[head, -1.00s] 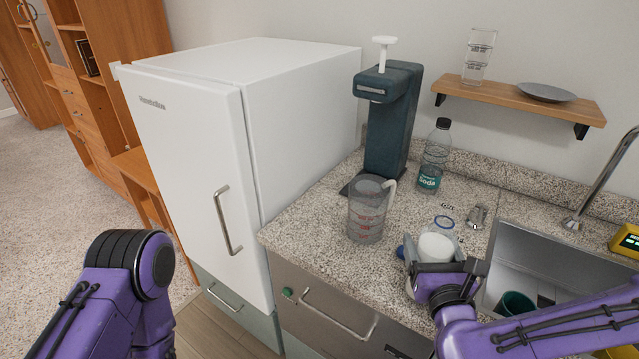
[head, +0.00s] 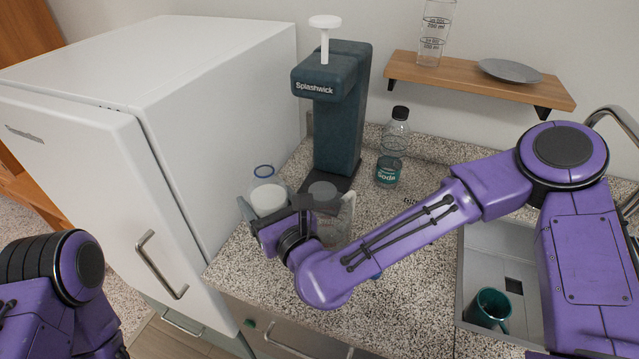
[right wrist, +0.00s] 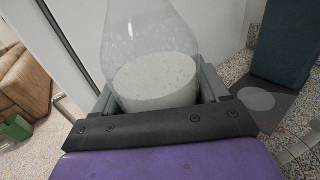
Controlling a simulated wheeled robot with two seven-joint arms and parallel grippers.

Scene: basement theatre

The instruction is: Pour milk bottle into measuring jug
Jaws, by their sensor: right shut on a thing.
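The milk bottle (head: 269,197) is clear glass with a blue-ringed mouth and white milk inside. My right gripper (head: 272,208) is shut around it and holds it roughly upright, left of the measuring jug. The right wrist view shows the bottle (right wrist: 155,70) between the two fingers, with the milk still in it. The clear measuring jug (head: 345,222) stands on the counter in front of the dark dispenser. My right gripper and forearm hide much of it. My left arm shows at the lower left, but its gripper is out of frame.
The tall teal dispenser (head: 338,120) stands behind the jug, and the white fridge (head: 220,110) is to the left. A soda bottle (head: 391,150) stands at the back. The sink (head: 480,255) with a teal mug (head: 489,308) is at the right.

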